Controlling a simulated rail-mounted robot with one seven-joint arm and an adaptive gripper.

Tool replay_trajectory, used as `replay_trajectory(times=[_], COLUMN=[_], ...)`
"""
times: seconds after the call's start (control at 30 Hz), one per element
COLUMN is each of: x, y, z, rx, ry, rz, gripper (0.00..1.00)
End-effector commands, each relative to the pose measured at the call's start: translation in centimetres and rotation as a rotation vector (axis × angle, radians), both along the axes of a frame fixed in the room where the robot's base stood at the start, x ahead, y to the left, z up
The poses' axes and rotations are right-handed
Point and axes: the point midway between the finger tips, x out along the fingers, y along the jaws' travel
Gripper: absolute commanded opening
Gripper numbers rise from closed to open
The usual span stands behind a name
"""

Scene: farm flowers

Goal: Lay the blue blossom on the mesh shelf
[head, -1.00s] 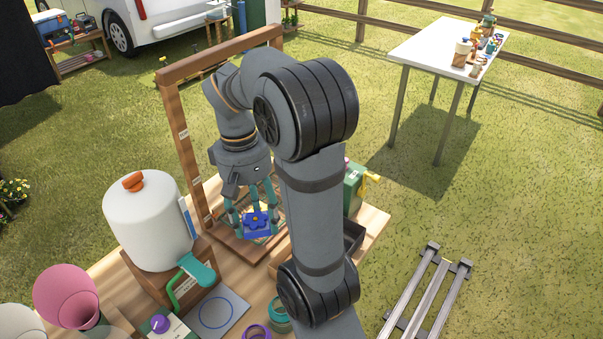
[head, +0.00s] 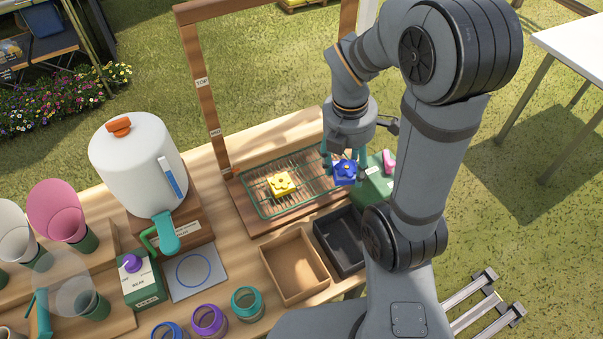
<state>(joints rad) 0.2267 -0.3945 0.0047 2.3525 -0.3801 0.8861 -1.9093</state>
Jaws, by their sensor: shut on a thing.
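The blue blossom (head: 346,178), a blue block-like piece with a raised flower, is between the teal fingers of my gripper (head: 344,171). My gripper points down and is shut on the blossom, at the right end of the mesh shelf (head: 256,207). I cannot tell whether the blossom touches the shelf or hangs just above it. The mesh shelf is a wire rack with a green rim on a wooden base inside a wooden frame. A yellow blossom (head: 281,185) lies on it left of the middle.
The wooden frame's left post (head: 203,100) rises behind the shelf. A brown tray (head: 294,265) and a black tray (head: 340,240) stand in front. A green box (head: 373,190) is close right of my gripper. A white tank (head: 138,165) and several jars stand left and in front.

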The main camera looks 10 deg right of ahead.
Motion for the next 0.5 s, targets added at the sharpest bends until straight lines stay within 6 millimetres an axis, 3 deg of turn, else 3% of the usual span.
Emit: replay_trajectory(times=[0.1,0.27,0.5], x=[0.0,0.5,5.0], y=[0.7,1.2,1.6], z=[-0.6,-1.3,-4.1], rx=[-0.009,-0.017,-0.017], ry=[0.001,0.002,0.007], rz=[0.203,0.334,0.348], gripper=[0.25,0.25,0.25])
